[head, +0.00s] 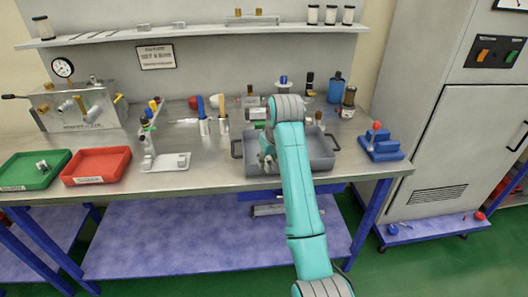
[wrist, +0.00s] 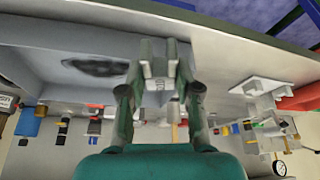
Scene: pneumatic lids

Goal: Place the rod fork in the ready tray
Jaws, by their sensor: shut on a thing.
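My gripper (wrist: 158,62) is shut on a small grey metal forked piece, which I take to be the rod fork (wrist: 159,70); it shows two upright prongs between the fingertips in the wrist view. In the head view my gripper (head: 267,162) is over the left part of a grey tray, partly behind my arm, and the rod fork is hard to make out there. A green tray (head: 50,178) at the far left holds a small metal part (head: 42,166). A red tray (head: 96,180) stands beside it. Their front labels are too small to read, so I cannot tell which is the ready tray.
The grey tray (head: 322,160) has raised walls and handles. A white stand (head: 165,163) is between it and the red tray. Bottles and tools line the bench back, under a shelf (head: 190,33). A blue stepped block (head: 381,147) is at the right.

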